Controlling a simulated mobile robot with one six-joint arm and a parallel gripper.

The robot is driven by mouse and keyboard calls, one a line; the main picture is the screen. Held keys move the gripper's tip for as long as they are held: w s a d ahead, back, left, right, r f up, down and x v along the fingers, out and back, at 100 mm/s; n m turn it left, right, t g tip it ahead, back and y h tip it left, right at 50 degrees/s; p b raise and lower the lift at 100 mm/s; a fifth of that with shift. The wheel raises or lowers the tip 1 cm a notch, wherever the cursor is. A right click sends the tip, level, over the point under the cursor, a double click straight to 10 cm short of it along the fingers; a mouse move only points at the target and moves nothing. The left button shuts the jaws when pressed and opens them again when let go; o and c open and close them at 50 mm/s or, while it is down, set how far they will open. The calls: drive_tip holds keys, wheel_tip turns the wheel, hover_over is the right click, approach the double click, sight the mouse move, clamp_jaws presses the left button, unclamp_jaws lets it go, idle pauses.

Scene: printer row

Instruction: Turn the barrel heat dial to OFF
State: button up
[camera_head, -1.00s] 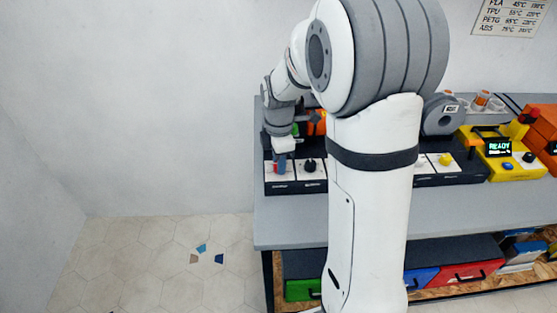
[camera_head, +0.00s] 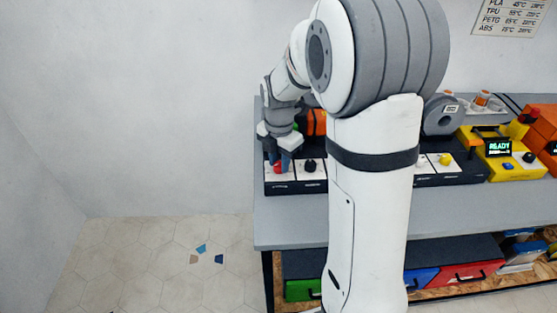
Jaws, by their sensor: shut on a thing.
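My gripper (camera_head: 278,160) is at the left end of the bench, pointing down at the leftmost white panel (camera_head: 279,182) of a dark control unit. A black knob (camera_head: 310,166) stands on the white panel just to the right, apart from the gripper.
My arm hides the middle of the bench (camera_head: 450,206). To the right are a white panel with a yellow knob (camera_head: 445,159), a yellow unit (camera_head: 520,168) with a READY screen (camera_head: 498,148), and a grey spool (camera_head: 441,115). Colored drawers sit below. The bench's front strip is clear.

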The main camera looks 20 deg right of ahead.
sight(279, 164)
idle(0.3)
drive_tip(key=o, duration=1)
drive_tip(key=shift+r, duration=0.1)
wheel_tip(279, 164, up, 8)
drive_tip(key=shift+f, duration=0.15)
